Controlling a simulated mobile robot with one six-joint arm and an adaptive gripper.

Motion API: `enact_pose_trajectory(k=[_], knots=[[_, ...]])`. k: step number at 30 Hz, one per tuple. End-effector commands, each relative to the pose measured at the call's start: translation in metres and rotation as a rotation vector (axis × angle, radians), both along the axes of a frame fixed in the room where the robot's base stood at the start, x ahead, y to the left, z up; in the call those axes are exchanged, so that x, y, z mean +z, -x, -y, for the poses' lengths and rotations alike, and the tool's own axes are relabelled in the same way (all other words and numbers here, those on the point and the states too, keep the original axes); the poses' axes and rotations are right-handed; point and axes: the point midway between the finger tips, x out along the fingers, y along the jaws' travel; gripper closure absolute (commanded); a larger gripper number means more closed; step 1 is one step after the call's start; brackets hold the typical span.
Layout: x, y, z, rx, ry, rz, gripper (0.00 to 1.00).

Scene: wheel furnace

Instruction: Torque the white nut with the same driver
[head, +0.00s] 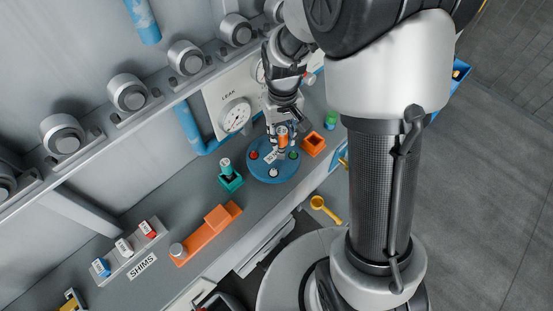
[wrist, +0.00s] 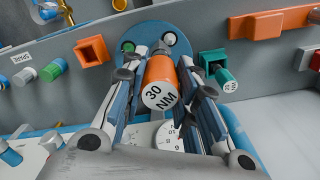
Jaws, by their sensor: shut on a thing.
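My gripper (head: 282,142) is shut around an orange driver (head: 282,133). In the wrist view the driver (wrist: 160,84) shows its white end cap marked 30 NM between the fingers (wrist: 160,80). It is held above a round blue plate (head: 272,177) with coloured nuts. The white nut (head: 273,173) is on the plate's front side and also shows near the far rim in the wrist view (wrist: 168,38). A red nut (head: 254,155) is at left and a green nut (head: 293,154) at right. The driver's tip is hidden, so I cannot tell whether it touches anything.
An empty orange holder (head: 313,144) stands right of the plate. A teal holder (head: 231,183) with a teal driver (head: 225,164) stands left. Further left are an orange block (head: 208,234) and a SHIMS tray (head: 137,257). A gauge (head: 236,115) and blue pipe (head: 188,126) are behind.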

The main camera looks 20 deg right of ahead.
Motion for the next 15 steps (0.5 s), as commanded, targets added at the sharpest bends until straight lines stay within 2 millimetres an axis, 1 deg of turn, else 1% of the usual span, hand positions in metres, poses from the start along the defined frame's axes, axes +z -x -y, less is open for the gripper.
enact_pose_trajectory(k=[11, 12, 15], knots=[[0.000, -0.003, -0.025, 0.509, 0.000, 0.000, 1.00], [-0.011, -0.003, -0.024, 0.513, 0.000, -0.001, 1.00], [-0.027, -0.003, -0.024, 0.509, 0.000, 0.000, 1.00]])
